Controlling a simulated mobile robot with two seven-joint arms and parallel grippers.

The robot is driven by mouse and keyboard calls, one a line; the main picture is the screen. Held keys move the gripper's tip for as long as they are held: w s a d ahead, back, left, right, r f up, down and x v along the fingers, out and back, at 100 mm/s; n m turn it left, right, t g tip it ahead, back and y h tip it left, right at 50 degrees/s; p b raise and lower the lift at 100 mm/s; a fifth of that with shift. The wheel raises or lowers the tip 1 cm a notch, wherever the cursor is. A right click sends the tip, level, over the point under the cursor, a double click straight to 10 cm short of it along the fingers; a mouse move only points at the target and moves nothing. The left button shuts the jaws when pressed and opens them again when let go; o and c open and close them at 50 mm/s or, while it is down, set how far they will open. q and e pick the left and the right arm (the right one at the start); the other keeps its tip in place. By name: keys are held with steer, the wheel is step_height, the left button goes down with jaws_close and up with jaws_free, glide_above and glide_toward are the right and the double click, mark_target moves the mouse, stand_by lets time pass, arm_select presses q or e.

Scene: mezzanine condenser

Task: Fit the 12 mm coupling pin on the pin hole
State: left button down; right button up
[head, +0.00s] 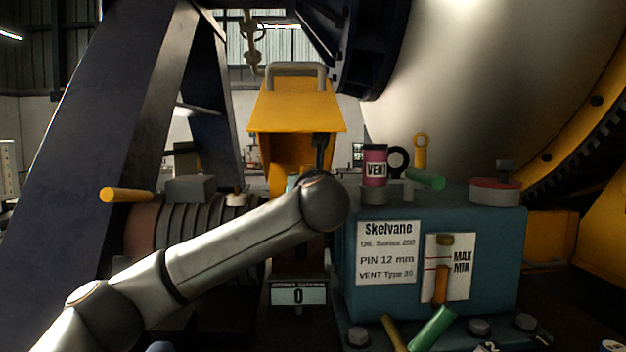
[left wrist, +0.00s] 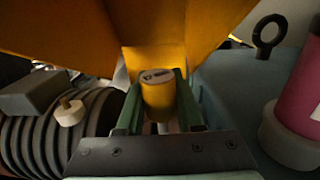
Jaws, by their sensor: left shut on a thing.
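My left gripper (left wrist: 158,98) is shut on a yellow cylindrical pin (left wrist: 157,92), held between two green fingers. The pin's grey end face carries a small mark, too blurred to read surely. The pin is in front of the yellow guard hood (left wrist: 215,22). In the head view my left arm reaches to the open-fronted hood (head: 297,105); its wrist hides the fingers and the pin. I cannot make out the pin hole in either view. The label plate (head: 388,252) on the teal box reads "PIN 12 mm". My right gripper is not in view.
The teal box (head: 490,240) stands right of my wrist, bearing a pink VENT can (head: 375,168) and a red-topped cap (head: 495,190). A ribbed motor (head: 190,222) stands left. A display (head: 298,294) reads 0. A green cylinder (head: 432,328) lies at the front.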

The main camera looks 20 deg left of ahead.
arm_select(q)
steer(key=shift+w+a+p, duration=0.15)
steer(key=shift+w+a, duration=0.65)
steer(key=shift+a, duration=0.4)
steer(key=shift+w+a+p, duration=0.15)
steer(key=shift+w+a, duration=0.65)
steer(key=shift+a, duration=0.4)
steer(key=shift+w+a+p, duration=0.15)
steer(key=shift+w+a, duration=0.65)
steer(key=shift+a, duration=0.4)
steer(key=shift+s+d, duration=0.1)
steer(key=shift+f+b, duration=0.95)
steer(key=shift+f, duration=1.3)
steer(key=shift+c, duration=2.3)
jaws_free()
